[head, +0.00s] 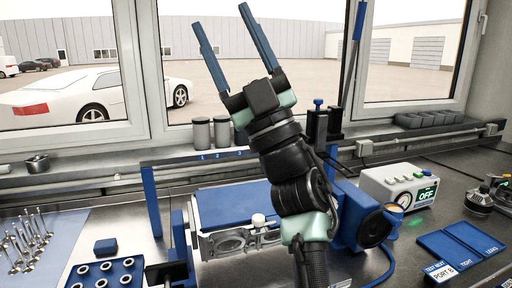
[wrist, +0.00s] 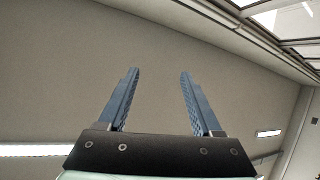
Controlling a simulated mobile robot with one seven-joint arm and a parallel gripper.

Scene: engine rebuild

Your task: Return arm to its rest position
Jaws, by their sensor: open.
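My gripper (head: 226,42) is raised high in the head view, in front of the window, with its two blue fingers pointing up. The fingers are spread apart with nothing between them. In the wrist view my gripper (wrist: 158,85) is open and empty against a plain wall or ceiling surface. My arm stands upright in front of the bench and hides part of the engine fixture behind it. The gripper touches nothing that I can see.
A metal engine part (head: 236,240) sits in a blue fixture on the bench. A tester box reading OFF (head: 399,187) and blue trays (head: 461,245) stand right. Several valves (head: 27,240) and a blue holed block (head: 104,272) are at left. Grey canisters (head: 201,133) stand on the sill.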

